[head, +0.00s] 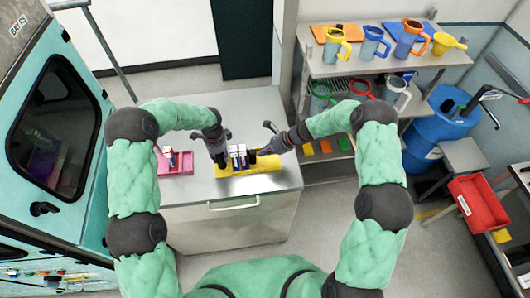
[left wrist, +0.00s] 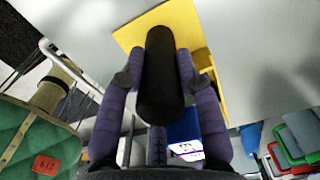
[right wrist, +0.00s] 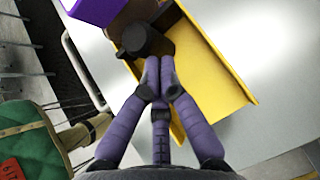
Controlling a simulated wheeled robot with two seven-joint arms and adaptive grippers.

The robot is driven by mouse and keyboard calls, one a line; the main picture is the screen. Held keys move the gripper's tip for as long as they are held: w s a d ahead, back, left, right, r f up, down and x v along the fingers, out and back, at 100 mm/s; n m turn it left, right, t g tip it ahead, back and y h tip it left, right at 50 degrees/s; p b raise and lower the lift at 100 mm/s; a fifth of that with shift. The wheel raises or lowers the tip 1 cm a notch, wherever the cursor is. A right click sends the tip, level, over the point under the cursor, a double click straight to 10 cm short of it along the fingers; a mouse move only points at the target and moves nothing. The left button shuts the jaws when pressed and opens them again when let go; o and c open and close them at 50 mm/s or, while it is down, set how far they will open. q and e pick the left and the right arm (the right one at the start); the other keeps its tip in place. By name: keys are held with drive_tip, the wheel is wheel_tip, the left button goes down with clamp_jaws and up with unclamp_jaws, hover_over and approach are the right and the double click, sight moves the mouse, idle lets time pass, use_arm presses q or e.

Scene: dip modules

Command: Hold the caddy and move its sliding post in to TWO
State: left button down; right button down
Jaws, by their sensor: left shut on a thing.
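My right gripper (head: 272,149) is at the right end. In the right wrist view its fingertips (right wrist: 159,88) are together beside a dark knobbed post (right wrist: 143,40), with no object visible between them. Markings naming TWO are not readable.
A pink tray (head: 180,171) with small blocks lies left of the caddy. The counter (head: 262,105) is clear behind it. A shelf (head: 330,68) with jugs stands at the back right, near a blue barrel (head: 425,125) and a red bin (head: 480,205).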

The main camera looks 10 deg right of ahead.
drive_tip(key=shift+a, duration=0.35)
drive_tip(key=shift+d, duration=0.55)
drive_tip(key=d, duration=0.2)
drive_tip(key=shift+s+d, duration=0.3)
drive_tip(key=shift+d, duration=0.05)
drive_tip(key=v, duration=1)
drive_tip(key=shift+s+d, duration=0.1)
use_arm(q)
drive_tip(key=c, duration=1.1)
unclamp_jaws()
